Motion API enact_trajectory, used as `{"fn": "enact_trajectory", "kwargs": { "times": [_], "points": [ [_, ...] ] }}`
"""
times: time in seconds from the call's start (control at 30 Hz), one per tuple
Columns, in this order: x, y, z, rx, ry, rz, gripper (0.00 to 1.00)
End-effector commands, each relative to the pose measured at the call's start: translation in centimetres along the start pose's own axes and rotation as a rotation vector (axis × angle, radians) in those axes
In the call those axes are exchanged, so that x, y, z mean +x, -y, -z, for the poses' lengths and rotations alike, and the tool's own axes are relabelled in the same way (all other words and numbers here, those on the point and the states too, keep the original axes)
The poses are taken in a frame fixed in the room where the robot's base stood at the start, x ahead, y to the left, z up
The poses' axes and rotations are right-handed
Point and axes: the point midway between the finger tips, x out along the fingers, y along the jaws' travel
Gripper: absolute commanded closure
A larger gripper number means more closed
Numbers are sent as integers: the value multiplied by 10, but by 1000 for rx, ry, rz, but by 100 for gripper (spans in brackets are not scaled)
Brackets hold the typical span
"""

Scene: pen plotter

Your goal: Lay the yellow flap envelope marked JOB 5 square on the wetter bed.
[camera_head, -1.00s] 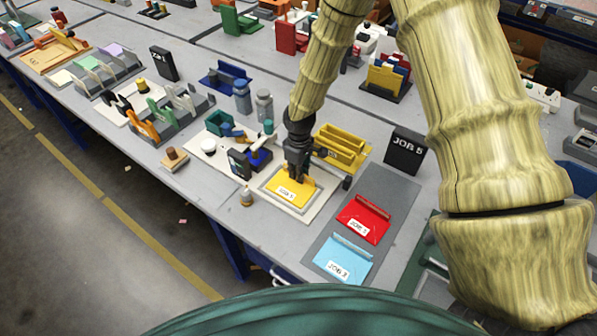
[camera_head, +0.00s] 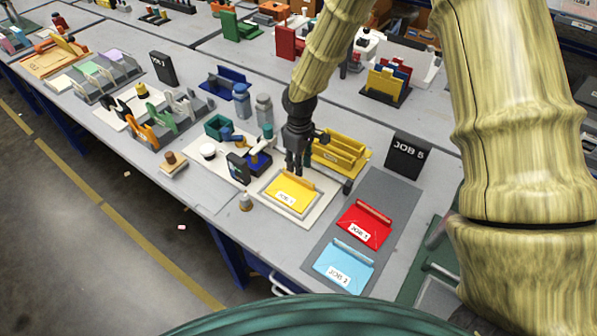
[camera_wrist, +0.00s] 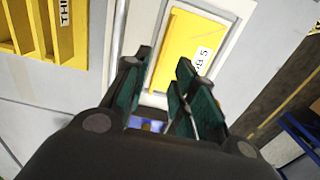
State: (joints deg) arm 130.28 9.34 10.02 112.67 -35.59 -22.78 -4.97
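The yellow flap envelope (camera_head: 288,194) lies flat on the pale wetter bed (camera_head: 311,206), inside its raised rim. In the wrist view the envelope (camera_wrist: 184,52) shows a white label ending in "B 5", and its edges look about parallel to the bed's rim (camera_wrist: 222,70). My gripper (camera_head: 298,172) is just above the envelope's far edge, by its raised yellow strip. In the wrist view the gripper's fingers (camera_wrist: 160,88) stand apart with a gap between them and nothing held. The fingers hide part of the envelope's near end.
A yellow slotted rack (camera_head: 342,150) stands close right of my gripper. A black JOB 5 sign (camera_head: 408,155) is behind a grey mat (camera_head: 328,237) holding red (camera_head: 364,226) and light-blue (camera_head: 344,266) envelopes.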

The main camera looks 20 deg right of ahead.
Motion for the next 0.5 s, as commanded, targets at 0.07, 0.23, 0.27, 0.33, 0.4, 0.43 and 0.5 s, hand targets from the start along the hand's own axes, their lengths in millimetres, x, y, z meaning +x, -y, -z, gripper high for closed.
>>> {"fn": "enact_trajectory", "kwargs": {
  "times": [0.07,0.23,0.27,0.33,0.4,0.43,0.5],
  "points": [
    [-11,0,1,1,-2,-1,73],
    [-33,-1,1,0,-2,-1,73],
    [-36,-1,1,1,-2,-1,73],
    [-43,-1,1,1,-2,-1,73],
    [-48,0,0,1,-1,0,73],
    [-50,0,0,1,-1,0,73],
    [-53,0,0,0,-1,0,73]
  ]
}}
